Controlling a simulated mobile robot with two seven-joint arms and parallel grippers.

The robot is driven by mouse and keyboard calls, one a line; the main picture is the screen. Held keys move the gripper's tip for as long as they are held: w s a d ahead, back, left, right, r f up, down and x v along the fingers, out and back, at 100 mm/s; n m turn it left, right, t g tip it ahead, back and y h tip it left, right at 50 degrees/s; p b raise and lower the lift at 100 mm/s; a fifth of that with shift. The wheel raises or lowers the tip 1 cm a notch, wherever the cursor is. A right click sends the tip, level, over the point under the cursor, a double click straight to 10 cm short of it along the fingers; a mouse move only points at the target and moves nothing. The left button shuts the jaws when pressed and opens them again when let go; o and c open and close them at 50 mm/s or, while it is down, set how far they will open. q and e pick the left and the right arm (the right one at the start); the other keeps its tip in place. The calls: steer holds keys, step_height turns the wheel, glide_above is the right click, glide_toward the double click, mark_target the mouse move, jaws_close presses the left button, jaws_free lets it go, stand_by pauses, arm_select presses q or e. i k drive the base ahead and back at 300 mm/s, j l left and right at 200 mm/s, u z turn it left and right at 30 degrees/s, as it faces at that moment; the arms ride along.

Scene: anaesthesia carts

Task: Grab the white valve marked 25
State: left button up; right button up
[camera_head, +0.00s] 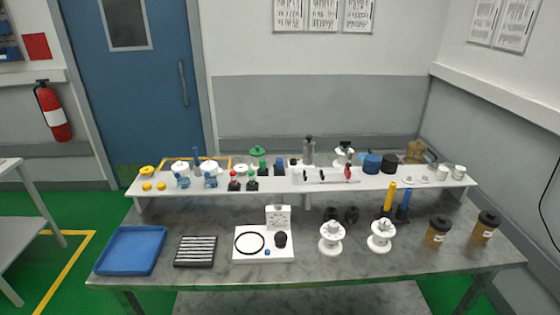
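No marking 25 can be read at this size, so I cannot tell which white part is the valve. Two white flanged parts stand upright on the grey table, a left one (331,238) and a right one (381,236). A similar white part with a dark top (343,155) is at the back of the raised white shelf. White round-topped parts with blue bases, one at the far left (181,168) and one beside it (210,168), stand on the shelf. Neither of my grippers is in view.
The grey table (330,280) holds a blue tray (130,250), a dark slotted rack (195,251), a white plate with a black ring (264,256) and two brown jars (438,232). The white shelf (275,190) is crowded. The table's front strip is clear.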

mark_target(331, 245)
steer(key=i+l+u, duration=0.25)
steer(key=l, duration=0.2)
steer(key=l+u, duration=0.3)
steer(key=l, duration=0.15)
steer(key=l+u, duration=0.25)
steer(key=l, duration=0.25)
steer(key=k+l+u, duration=0.2)
steer(key=l, duration=0.15)
steer(key=k+l+u, duration=0.2)
steer(key=l+u, duration=0.2)
steer(key=l, duration=0.2)
steer(key=k, duration=0.05)
